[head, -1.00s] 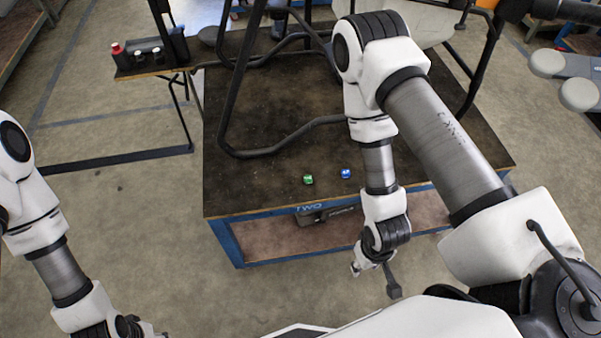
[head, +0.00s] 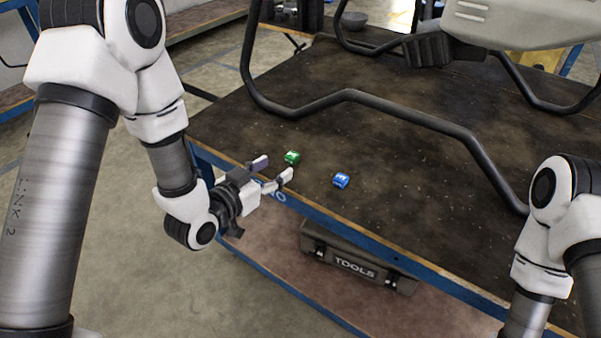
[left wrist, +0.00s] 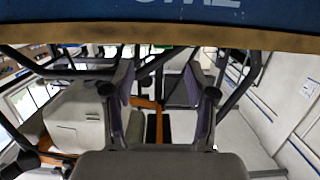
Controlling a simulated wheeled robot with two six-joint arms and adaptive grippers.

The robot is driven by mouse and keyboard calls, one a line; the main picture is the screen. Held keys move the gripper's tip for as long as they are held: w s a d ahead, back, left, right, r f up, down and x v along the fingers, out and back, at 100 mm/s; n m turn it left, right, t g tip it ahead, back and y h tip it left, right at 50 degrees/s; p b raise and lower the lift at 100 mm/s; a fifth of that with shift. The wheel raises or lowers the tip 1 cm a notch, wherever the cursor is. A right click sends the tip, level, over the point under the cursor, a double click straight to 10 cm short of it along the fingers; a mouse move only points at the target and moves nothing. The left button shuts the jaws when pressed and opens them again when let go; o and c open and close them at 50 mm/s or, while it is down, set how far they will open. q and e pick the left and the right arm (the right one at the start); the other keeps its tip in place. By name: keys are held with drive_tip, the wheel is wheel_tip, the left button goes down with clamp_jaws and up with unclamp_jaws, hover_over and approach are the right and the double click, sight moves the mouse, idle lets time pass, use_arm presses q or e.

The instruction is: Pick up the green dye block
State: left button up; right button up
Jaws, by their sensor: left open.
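The green dye block (head: 292,157) sits on the dark tabletop (head: 400,180) close to its front left edge. A blue block (head: 341,180) lies a short way to its right. My left gripper (head: 275,171) is open and empty at the table's front edge, its fingers pointing toward the green block without visibly touching it. In the left wrist view the two fingers (left wrist: 160,90) are spread apart with nothing between them, and no block can be made out clearly there. My right arm shows at the right edge of the head view; its gripper is out of the picture.
A black tubular frame (head: 400,115) stands on the table behind the blocks, under a pale drone body (head: 520,25). A tool case (head: 355,262) lies on the shelf below. The blue table edge (head: 330,222) runs in front of the blocks; in the left wrist view it crosses the top.

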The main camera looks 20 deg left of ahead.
sight(289, 157)
use_arm(q)
drive_tip(key=b+x, duration=0.1)
drive_tip(key=x, duration=0.6)
drive_tip(key=shift+a, duration=0.15)
drive_tip(key=c, duration=0.9)
